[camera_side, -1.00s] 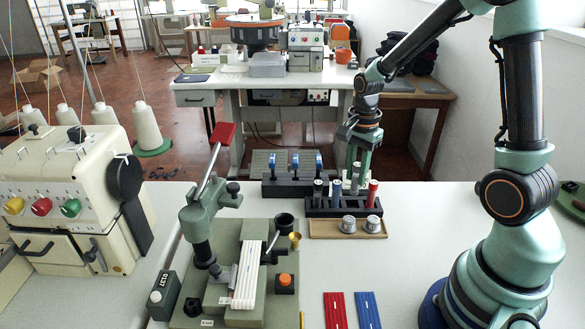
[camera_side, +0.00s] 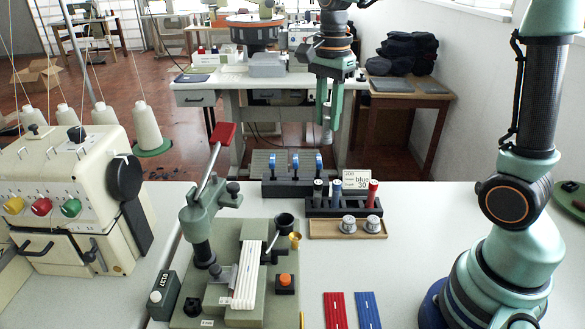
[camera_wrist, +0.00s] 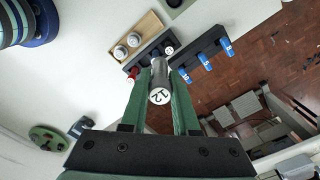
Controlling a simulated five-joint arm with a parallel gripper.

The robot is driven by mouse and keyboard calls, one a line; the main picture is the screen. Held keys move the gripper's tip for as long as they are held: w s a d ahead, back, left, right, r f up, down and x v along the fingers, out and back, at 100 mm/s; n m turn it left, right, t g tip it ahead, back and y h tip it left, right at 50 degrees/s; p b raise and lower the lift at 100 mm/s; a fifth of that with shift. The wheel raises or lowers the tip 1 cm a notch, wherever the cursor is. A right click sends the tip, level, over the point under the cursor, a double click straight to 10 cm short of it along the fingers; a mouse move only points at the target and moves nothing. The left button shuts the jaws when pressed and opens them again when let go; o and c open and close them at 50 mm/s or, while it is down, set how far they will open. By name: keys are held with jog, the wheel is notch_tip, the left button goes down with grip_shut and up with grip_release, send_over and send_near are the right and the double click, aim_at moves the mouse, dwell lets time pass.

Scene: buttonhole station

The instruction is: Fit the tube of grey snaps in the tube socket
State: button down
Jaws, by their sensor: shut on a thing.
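My gripper (camera_side: 328,116) is shut on a grey tube and holds it upright in the air above and behind the black tube rack (camera_side: 345,211). The grey tube (camera_side: 327,133) hangs below the fingers in the side view. In the wrist view the tube (camera_wrist: 160,80) sits between the green fingers, and its white end reads 12. A dark tube (camera_side: 318,192), a blue tube (camera_side: 337,194) and a red tube (camera_side: 372,193) stand in the rack.
A card reading "JOB blue 30" (camera_side: 356,180) stands behind the rack. A wooden tray (camera_side: 348,234) with two silver cylinders lies in front. A holder with blue clips (camera_side: 295,187) is left of the rack. The press's red-handled lever (camera_side: 222,134) rises left. Red and blue strips (camera_side: 350,309) lie in front.

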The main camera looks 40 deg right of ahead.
jog(key=w+a, duration=0.2)
jog(key=a, duration=0.8)
jog(key=f, duration=1.9)
jog(key=shift+w+a+f, duration=0.1)
jog(key=shift+w, duration=0.1)
jog(key=shift+f, duration=0.35)
jog(key=c, duration=0.7)
grip_release()
jog(key=shift+o, duration=0.2)
jog(key=shift+r, duration=0.1)
